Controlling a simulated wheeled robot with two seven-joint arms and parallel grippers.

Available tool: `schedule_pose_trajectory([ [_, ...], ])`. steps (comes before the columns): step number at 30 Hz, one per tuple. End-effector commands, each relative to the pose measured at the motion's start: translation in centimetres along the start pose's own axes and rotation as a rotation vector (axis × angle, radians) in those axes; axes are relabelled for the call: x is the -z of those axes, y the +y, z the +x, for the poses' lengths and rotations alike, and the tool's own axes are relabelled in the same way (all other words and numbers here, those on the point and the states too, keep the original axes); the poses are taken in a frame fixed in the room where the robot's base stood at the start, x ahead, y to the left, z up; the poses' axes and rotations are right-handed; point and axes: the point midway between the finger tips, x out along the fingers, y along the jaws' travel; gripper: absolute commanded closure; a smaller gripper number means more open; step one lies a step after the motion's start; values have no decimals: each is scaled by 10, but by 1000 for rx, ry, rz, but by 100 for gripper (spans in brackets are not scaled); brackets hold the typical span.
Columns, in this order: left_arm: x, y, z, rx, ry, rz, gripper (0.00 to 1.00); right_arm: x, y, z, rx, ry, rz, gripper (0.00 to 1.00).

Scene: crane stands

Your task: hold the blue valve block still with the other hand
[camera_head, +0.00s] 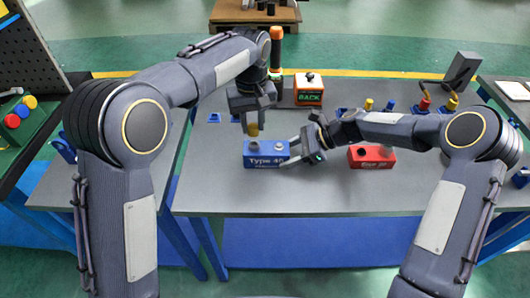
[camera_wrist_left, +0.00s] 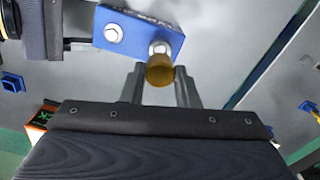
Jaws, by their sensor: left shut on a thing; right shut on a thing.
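The blue valve block (camera_head: 266,160), with white "Type 40" lettering, stands on the grey table. My right gripper (camera_head: 296,152) is shut on its right end. My left gripper (camera_head: 252,118) is above the block's left part, pointing down, shut on a brass-coloured cylindrical piece (camera_head: 252,130). In the left wrist view the brass piece (camera_wrist_left: 160,72) is between the two fingers, at a silver fitting on the blue block (camera_wrist_left: 122,30). I cannot tell whether it is seated there. A second silver round fitting (camera_wrist_left: 113,33) shows on the block. The right gripper's fingertips are partly hidden.
A red block (camera_head: 372,158) stands to the right, partly behind my right arm. An orange box marked "RACK" (camera_head: 309,92) stands behind. Small blue holders (camera_head: 214,118) and several brass and red pieces (camera_head: 424,104) are on the table. The table front (camera_head: 300,200) is clear.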

Motion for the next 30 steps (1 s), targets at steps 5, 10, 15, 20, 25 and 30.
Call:
schedule_pose_trajectory([
  [5, 0, 0, -5, 0, 0, 1, 100, 0, 0, 0, -1, 0, -1, 76],
  [10, 0, 0, -5, 0, -1, 1, 100, 0, 0, 0, -1, 0, 0, 76],
  [15, 0, 0, -5, 0, -1, 1, 100, 0, 0, 0, -1, -1, 0, 30],
  [20, 0, 0, -5, 0, -1, 1, 100, 0, 0, 0, -1, 0, 0, 20],
  [25, 0, 0, -5, 0, -1, 1, 100, 0, 0, 0, 0, 0, 0, 20],
  [30, 0, 0, -5, 0, -1, 1, 100, 0, -1, -14, 3, 0, -1, 20],
])
